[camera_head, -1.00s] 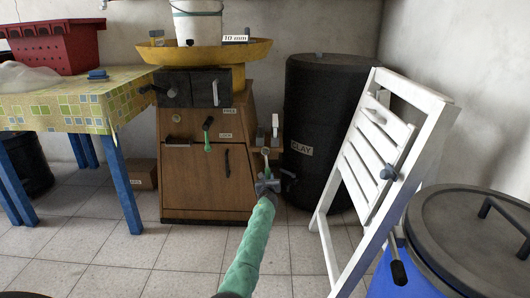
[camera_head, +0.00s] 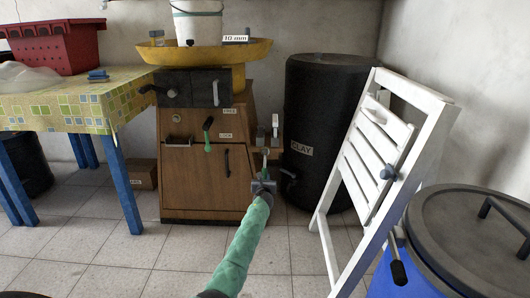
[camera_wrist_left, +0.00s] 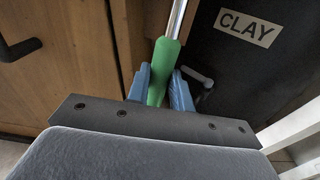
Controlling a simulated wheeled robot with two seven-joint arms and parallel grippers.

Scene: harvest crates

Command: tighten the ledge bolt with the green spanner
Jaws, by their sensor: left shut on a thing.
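My left gripper (camera_head: 264,181) is shut on the green handle of the spanner (camera_wrist_left: 164,62), in front of the right side of the wooden cabinet. The handle sits between the blue fingertips in the left wrist view, and its metal shaft runs up out of the picture. In the head view the spanner (camera_head: 265,162) points up to the small wooden ledge (camera_head: 273,153) beside the cabinet. The ledge bolt cannot be made out clearly; the spanner's head is too small there to tell whether it is on it. My right gripper is not in view.
A black barrel labelled CLAY (camera_head: 322,105) stands right of the ledge. A white folding chair (camera_head: 345,195) and a blue drum with a grey lid (camera_head: 475,230) stand further right. The cabinet (camera_head: 200,190) has a lever and handles in front.

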